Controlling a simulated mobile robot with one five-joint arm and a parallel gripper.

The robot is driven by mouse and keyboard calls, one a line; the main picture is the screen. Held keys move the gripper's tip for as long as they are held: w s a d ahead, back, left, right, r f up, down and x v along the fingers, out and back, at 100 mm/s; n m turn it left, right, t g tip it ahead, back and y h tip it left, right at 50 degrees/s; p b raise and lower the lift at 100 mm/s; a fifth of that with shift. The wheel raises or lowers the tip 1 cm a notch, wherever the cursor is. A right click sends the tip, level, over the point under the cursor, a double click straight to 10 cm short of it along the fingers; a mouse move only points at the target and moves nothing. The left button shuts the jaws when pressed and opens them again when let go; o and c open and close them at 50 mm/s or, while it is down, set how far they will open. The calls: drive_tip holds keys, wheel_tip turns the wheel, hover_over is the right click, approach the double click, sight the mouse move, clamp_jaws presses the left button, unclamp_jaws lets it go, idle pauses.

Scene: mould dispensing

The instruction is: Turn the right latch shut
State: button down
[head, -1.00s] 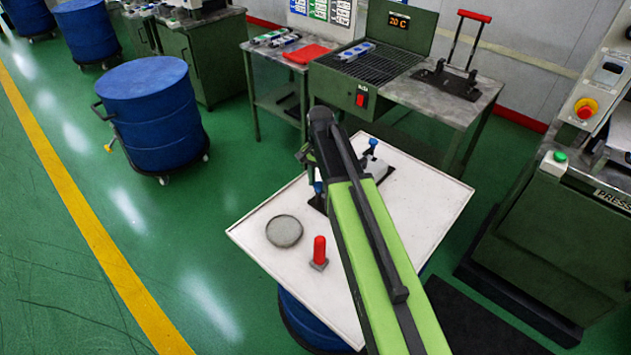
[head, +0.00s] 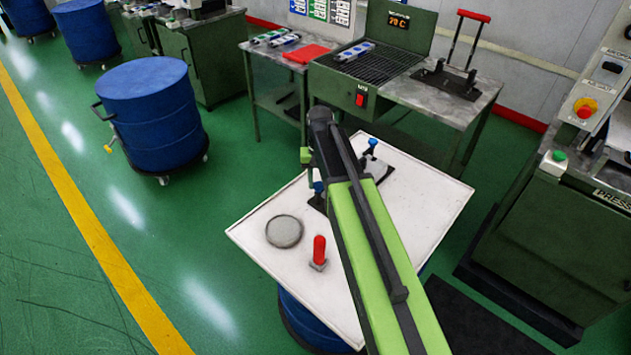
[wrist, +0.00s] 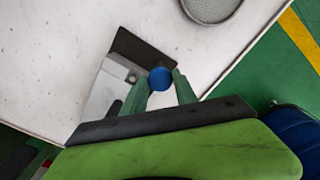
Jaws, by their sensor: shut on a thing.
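In the wrist view a round blue knob (wrist: 160,79) of a latch stands between the two green fingers of my gripper (wrist: 162,77), which are shut on it. Beside it are the dark base plate (wrist: 137,47) and the light metal mould body (wrist: 105,97), partly hidden by my gripper. In the head view this blue latch knob (head: 318,187) shows at the left of the mould, under my gripper (head: 313,172). A second blue latch knob (head: 373,142) stands free at the mould's far right. My arm hides the mould's middle.
The white tabletop (head: 425,210) also bears a grey round disc (head: 284,231) and an upright red handle (head: 319,250). Behind stand the green heater with a grill (head: 370,68) and a bench (head: 455,105). The green press (head: 560,240) is at right; a blue drum (head: 155,115) stands left.

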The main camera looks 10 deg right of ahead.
sight(318, 184)
drive_tip(key=shift+w+a, duration=0.1)
drive_tip(key=c, duration=1)
unclamp_jaws()
drive_tip(key=shift+o, duration=0.2)
wheel_tip(318, 184, up, 18)
drive_tip(key=p, duration=1.7)
drive_tip(key=shift+f+p, duration=0.15)
drive_tip(key=shift+p, duration=0.15)
drive_tip(key=s+f+b, duration=0.2)
drive_tip(key=s, duration=0.5)
drive_tip(key=s+f+n+b, duration=0.1)
drive_tip(key=s+f+b, duration=0.1)
drive_tip(key=s, duration=0.5)
drive_tip(key=shift+s+d+f+n+b, duration=0.3)
drive_tip(key=shift+f+b, duration=0.1)
drive_tip(key=shift+f, duration=0.05)
